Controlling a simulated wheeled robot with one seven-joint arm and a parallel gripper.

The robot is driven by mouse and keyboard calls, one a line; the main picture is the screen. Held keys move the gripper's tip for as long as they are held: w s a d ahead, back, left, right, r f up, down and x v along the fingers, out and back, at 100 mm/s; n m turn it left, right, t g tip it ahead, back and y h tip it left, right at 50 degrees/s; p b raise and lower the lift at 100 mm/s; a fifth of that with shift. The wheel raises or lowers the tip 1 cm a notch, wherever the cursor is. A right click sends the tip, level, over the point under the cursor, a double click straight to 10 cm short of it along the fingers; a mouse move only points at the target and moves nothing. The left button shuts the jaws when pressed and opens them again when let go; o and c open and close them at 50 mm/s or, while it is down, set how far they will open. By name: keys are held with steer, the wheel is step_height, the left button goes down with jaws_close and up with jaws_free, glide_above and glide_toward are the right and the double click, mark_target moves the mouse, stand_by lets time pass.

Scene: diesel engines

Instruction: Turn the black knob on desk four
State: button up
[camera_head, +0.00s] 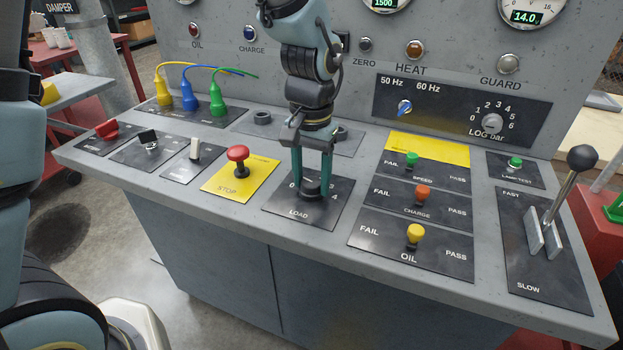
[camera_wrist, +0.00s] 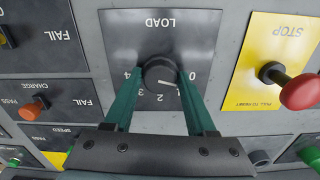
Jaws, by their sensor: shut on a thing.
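The black knob (camera_head: 311,188) sits on the dark LOAD plate (camera_head: 334,212) on the grey sloping desk. In the wrist view the knob (camera_wrist: 160,73) is round, with a white pointer line directed toward the numeral 1 on a scale from 0 to 4. My gripper (camera_head: 311,180) reaches down from above. Its two green fingers stand on either side of the knob and are shut on it, as the wrist view also shows (camera_wrist: 160,85). Part of the scale is hidden behind the fingers in the head view.
A red STOP button (camera_head: 237,155) on a yellow plate stands just left of LOAD. Green, orange and yellow toggles (camera_head: 414,234) stand to the right, then a tall black-balled lever (camera_head: 581,160). Colored plugs (camera_head: 189,98) with cables rise at the back left.

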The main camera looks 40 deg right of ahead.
mark_target(310, 182)
steer(key=shift+n, duration=0.6)
steer(key=o, duration=1.4)
steer(key=shift+c, duration=0.2)
step_height(310, 182, up, 11)
steer(key=b, duration=0.1)
steer(key=shift+a+f, duration=0.1)
steer(key=shift+f, duration=0.05)
